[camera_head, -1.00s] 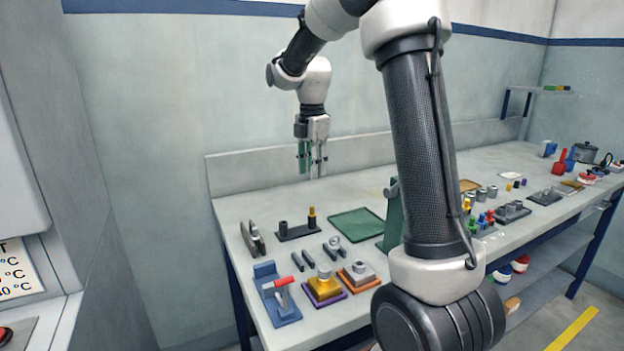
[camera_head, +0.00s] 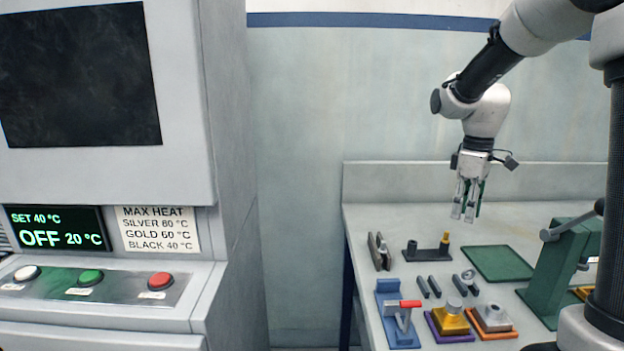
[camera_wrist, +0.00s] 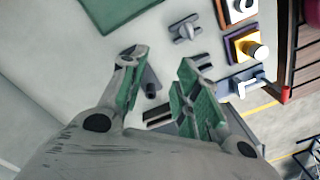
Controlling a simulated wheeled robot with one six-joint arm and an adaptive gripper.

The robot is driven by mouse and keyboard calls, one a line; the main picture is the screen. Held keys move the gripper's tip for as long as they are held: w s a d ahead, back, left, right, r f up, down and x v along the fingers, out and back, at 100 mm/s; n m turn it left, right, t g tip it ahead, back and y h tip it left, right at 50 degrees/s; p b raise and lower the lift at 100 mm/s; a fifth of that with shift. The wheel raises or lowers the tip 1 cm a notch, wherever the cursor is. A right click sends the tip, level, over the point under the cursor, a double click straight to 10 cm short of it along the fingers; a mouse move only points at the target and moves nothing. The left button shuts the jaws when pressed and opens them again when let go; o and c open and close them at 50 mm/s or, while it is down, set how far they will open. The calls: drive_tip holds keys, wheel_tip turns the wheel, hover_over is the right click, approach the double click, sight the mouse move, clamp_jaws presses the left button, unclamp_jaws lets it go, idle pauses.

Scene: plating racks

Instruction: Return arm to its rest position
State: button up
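My gripper (camera_head: 465,212) hangs fingers down above the workbench, in front of its low back wall. In the wrist view the two green-padded fingers of my gripper (camera_wrist: 162,70) stand apart. The gap between them is empty, with the bench top showing through. My arm reaches in from the upper right in the head view. No object is in contact with the fingers.
The workbench (camera_head: 385,220) holds a green mat (camera_head: 498,263), a green press (camera_head: 562,270), a blue fixture with a red handle (camera_head: 397,315), a yellow block (camera_head: 450,318) and a grey block on orange (camera_head: 493,318). A control cabinet (camera_head: 225,180) with a dark screen stands at the left.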

drive_tip(key=s+r+m+t, duration=0.2)
drive_tip(key=s+r+m, duration=0.1)
drive_tip(key=s, duration=0.8)
drive_tip(key=s+r+m+t, duration=0.2)
drive_tip(key=s+m, duration=0.4)
drive_tip(key=s, duration=0.6)
drive_tip(key=shift+a+r+t, duration=0.15)
drive_tip(key=shift+r+t, duration=0.25)
